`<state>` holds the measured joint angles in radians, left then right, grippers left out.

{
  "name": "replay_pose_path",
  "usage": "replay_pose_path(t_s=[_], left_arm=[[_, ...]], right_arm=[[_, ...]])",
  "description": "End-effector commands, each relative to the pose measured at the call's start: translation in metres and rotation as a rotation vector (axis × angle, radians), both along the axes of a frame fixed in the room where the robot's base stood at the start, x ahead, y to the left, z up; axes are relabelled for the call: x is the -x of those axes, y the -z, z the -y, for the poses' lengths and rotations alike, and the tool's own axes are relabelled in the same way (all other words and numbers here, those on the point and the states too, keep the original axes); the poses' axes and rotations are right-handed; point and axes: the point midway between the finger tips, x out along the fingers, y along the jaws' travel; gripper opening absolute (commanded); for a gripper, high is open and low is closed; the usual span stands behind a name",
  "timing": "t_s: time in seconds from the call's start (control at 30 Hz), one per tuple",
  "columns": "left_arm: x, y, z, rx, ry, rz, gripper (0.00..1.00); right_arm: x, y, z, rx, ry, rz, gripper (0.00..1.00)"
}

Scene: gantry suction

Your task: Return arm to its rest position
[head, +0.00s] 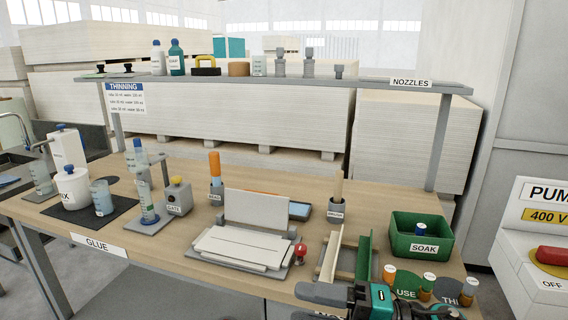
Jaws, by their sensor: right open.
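My right gripper (308,303) shows at the bottom edge of the head view, right of centre. Its dark fingers point left from a black and teal body, and it is open with nothing seen between the fingers. It is in front of the workbench (160,255), near the front edge and below the green and cream angled rails (364,256). The lower part of the gripper is cut off by the frame. My left gripper is not in view.
A white-plated press (245,245) with a red knob (300,250) is left. A shelf (270,82) spans the back.

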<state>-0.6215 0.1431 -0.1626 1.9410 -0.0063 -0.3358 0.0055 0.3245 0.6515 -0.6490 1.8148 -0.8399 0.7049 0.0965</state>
Motion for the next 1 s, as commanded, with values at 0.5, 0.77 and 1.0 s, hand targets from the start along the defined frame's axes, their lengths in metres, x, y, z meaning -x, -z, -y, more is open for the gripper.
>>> replay_pose_path(t_s=[0.5, 0.77, 1.0], left_arm=[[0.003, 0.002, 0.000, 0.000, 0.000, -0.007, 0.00], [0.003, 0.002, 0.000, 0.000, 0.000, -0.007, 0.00], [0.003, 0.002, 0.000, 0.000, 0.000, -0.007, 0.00]], right_arm=[[0.033, 0.185, 0.107, -0.668, 1.037, -1.197, 0.53], [0.101, 0.253, 0.132, -0.707, 1.273, -1.534, 0.53], [0.108, 0.258, 0.134, -0.708, 1.292, -1.563, 0.53]])
